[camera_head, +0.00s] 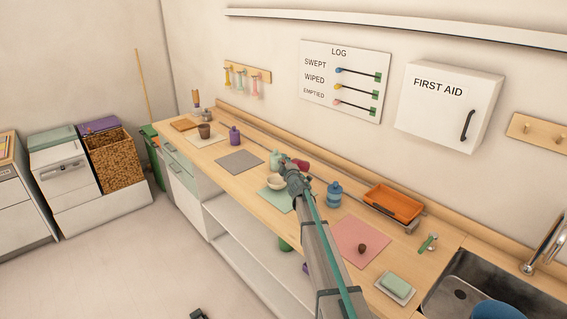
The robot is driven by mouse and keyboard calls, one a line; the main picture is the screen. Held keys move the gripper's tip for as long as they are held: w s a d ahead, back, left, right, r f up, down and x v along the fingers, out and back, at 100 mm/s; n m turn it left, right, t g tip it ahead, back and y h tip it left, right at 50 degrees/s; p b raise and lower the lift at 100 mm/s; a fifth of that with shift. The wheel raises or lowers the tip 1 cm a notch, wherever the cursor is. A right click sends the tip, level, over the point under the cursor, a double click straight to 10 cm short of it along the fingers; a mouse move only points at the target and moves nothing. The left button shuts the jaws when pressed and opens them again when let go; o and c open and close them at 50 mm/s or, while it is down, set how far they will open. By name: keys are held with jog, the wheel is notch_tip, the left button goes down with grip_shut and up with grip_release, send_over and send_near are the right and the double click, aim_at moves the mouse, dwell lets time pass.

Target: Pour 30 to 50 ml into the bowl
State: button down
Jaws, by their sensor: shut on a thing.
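A small cream bowl (276,183) sits on a green mat (272,199) near the middle of the counter. My gripper (285,161) reaches over the counter just above and behind the bowl in the picture. It is shut, apparently on a mint-green vessel (274,158) at its fingertips. My gripper hides part of this vessel, and its tilt and contents cannot be made out. A dark red item (303,166) shows just right of my gripper, partly hidden by it. No liquid stream is visible, and the inside of the bowl is too small to read.
A blue jar (334,194) stands right of my gripper and a purple jar (235,136) stands to the left. An orange tray (394,203), a pink mat (360,243) and a sink (462,290) lie to the right. A grey mat (239,161) is bare.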

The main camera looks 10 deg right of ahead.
jog(key=shift+a+f+n+b, duration=0.1)
jog(key=shift+f+n+b, duration=1)
jog(key=shift+b, duration=0.45)
dwell(6.5)
